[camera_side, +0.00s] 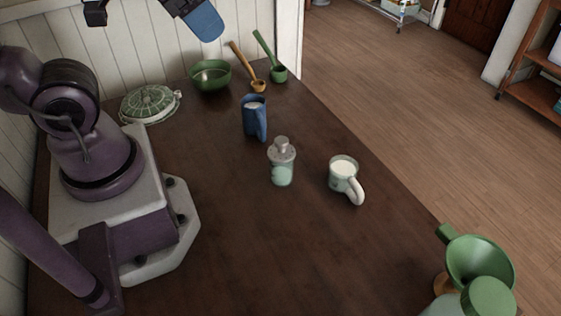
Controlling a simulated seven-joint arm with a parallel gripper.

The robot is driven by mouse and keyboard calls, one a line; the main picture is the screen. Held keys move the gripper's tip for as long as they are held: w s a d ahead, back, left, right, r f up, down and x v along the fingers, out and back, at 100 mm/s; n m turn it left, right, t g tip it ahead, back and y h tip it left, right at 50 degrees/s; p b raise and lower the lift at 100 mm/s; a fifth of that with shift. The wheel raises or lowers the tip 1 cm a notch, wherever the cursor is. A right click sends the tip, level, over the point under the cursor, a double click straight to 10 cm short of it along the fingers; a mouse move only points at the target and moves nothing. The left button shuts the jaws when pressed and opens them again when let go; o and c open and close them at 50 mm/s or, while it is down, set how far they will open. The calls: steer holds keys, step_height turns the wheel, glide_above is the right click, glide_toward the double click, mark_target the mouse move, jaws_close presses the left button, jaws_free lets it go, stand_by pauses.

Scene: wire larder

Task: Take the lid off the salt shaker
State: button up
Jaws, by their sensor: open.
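The salt shaker (281,173) stands upright near the middle of the dark table, with a pale green lower body. Its grey lid (282,150), with a small knob on top, sits on it. What appears to be my gripper (150,17) is at the top edge, mostly cut off. A dark part and a blue rounded tip show there, apart, with nothing seen between them. They are well above the shaker and to its left in the picture, not touching it.
A blue cup (255,120) stands behind the shaker, and a white mug (343,173) stands to its right. A green bowl (210,77), ladles (278,73) and a patterned lid (150,104) are farther back. A green funnel (478,258) is front right. The front middle is clear.

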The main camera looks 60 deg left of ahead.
stand_by(0.4)
steer(key=o, duration=0.3)
steer(key=shift+o, duration=0.2)
